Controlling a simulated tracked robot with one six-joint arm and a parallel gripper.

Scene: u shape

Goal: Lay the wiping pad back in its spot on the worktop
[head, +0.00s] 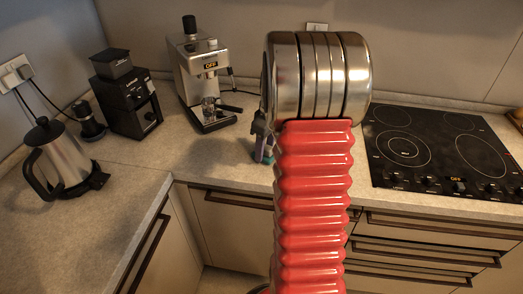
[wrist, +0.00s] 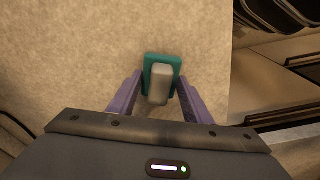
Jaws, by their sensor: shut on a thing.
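The wiping pad (wrist: 160,60) is a teal slab with a pale grey grip block (wrist: 160,84) on top. It shows in the wrist view between the two purple fingers of my gripper (wrist: 158,96), which is shut on it. In the head view my gripper (head: 263,147) is mostly hidden behind my red arm, and a small teal bit of the pad (head: 268,157) shows at its fingertips. The pad is over the worktop (wrist: 80,60) near its front edge. I cannot tell whether it touches the surface.
An espresso machine (head: 203,80) stands behind and left of my gripper. A coffee grinder (head: 125,95) and a kettle (head: 60,160) stand further left. A black cooktop (head: 440,150) lies to the right. The worktop between espresso machine and my arm is clear.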

